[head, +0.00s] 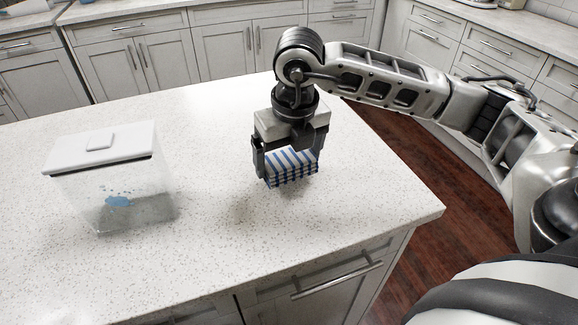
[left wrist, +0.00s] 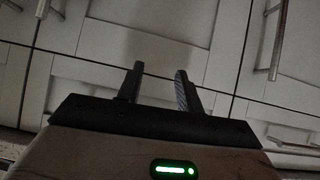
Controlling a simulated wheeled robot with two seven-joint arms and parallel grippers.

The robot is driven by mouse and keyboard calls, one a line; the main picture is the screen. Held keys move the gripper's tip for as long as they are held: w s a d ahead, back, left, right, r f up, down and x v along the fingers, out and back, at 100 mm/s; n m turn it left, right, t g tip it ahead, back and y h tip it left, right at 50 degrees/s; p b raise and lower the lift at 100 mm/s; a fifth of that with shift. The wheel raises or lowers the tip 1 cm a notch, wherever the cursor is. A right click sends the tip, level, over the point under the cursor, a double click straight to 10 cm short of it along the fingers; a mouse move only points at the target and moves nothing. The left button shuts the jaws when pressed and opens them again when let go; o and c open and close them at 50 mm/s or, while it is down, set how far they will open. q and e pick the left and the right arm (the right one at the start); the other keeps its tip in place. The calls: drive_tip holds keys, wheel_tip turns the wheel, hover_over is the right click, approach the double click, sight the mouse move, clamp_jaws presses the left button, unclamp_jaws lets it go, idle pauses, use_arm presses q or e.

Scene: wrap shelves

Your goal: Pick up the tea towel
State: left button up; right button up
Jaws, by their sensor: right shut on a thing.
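The tea towel (head: 291,168) is a folded, blue-and-white striped bundle over the white speckled countertop. My right gripper (head: 288,170) points down from above with one finger on each side of the towel, shut on it. A soft shadow lies on the counter to the lower left of the towel; I cannot tell for sure whether the towel is clear of the surface. My left gripper (left wrist: 158,85) shows only in the left wrist view, where its two fingers stand apart with nothing between them, in front of cabinet doors.
A clear container with a white lid (head: 100,147) stands on the left of the countertop (head: 220,265), with something blue on or in it. The counter between container and towel is clear. The counter's right corner (head: 440,210) drops to a wooden floor. Cabinets line the back.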

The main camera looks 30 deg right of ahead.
drive_tip(key=s+a+r, duration=0.8)
drive_tip(key=s+r, duration=0.2)
drive_tip(key=s, duration=0.1)
drive_tip(key=shift+a+r, duration=0.15)
drive_tip(key=shift+a, duration=0.25)
